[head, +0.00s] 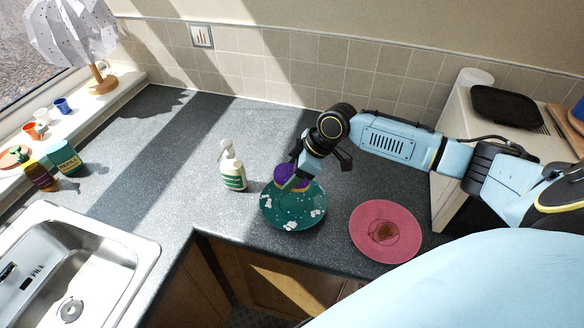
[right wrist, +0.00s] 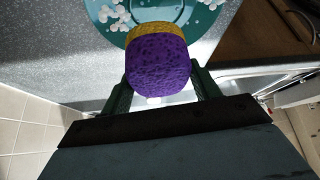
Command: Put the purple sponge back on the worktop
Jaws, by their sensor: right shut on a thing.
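The purple sponge (head: 291,176), with a yellow layer, is at the far edge of a teal plate in the head view. In the right wrist view the sponge (right wrist: 158,66) sits between the two green fingers. My right gripper (head: 296,182) is shut on it; in the right wrist view the gripper (right wrist: 160,88) reaches both its sides. The teal plate (head: 292,222) carries white foam blobs and lies on the grey worktop (head: 185,165). I cannot tell whether the sponge touches the plate. My left gripper is not in view.
A white pump bottle (head: 233,172) stands left of the plate. A pink plate (head: 405,232) with a brown stain lies to the right. The sink (head: 75,262) is at the lower left, with bottles (head: 64,158) behind it. The worktop between the sink and pump bottle is clear.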

